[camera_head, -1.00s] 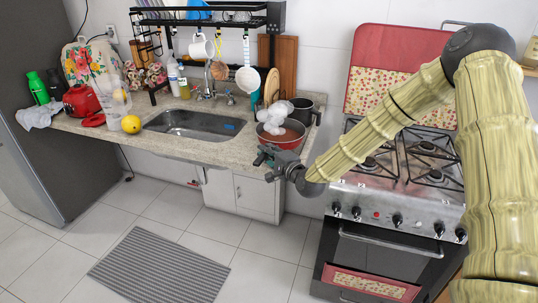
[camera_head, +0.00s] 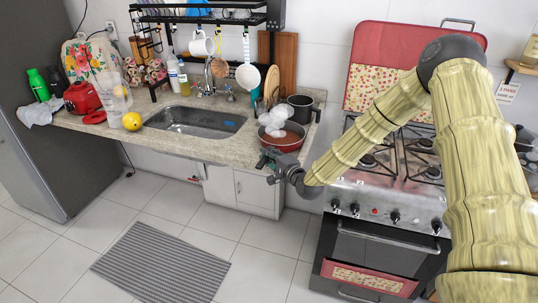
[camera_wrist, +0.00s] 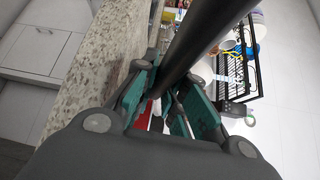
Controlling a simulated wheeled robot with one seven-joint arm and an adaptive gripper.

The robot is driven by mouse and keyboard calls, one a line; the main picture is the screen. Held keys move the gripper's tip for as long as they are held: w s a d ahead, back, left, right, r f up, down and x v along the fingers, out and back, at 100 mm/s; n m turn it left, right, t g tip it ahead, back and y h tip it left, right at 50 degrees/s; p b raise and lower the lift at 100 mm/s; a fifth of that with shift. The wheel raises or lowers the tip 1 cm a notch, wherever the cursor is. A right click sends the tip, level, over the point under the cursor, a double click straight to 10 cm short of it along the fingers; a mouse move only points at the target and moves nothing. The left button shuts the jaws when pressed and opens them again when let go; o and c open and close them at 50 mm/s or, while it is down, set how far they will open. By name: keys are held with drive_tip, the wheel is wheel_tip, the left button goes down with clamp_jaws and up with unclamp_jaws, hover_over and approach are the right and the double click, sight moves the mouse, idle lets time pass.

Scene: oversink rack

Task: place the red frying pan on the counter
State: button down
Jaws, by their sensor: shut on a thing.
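The red frying pan (camera_head: 287,144) is at the right end of the counter (camera_head: 235,148), near its front edge. I cannot tell whether its base touches the surface. White rounded lumps (camera_head: 273,122) show in or just behind it. My gripper (camera_head: 267,160) is at the pan's front left side. In the wrist view, my gripper's teal fingers (camera_wrist: 165,108) close around a thick dark bar (camera_wrist: 200,38), which looks like the pan's handle. A bit of red (camera_wrist: 157,122) shows between the fingers. The exact contact is hidden.
A dark pot (camera_head: 302,107) stands just behind the pan. The sink (camera_head: 200,122) lies to the left, under a black dish rack (camera_head: 200,17) with hanging utensils. A yellow fruit (camera_head: 132,121) sits left of the sink. The stove (camera_head: 385,185) is at the right.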

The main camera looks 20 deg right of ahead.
drive_tip(key=shift+f, duration=0.1)
drive_tip(key=c, duration=1.5)
unclamp_jaws()
drive_tip(key=shift+o, duration=0.2)
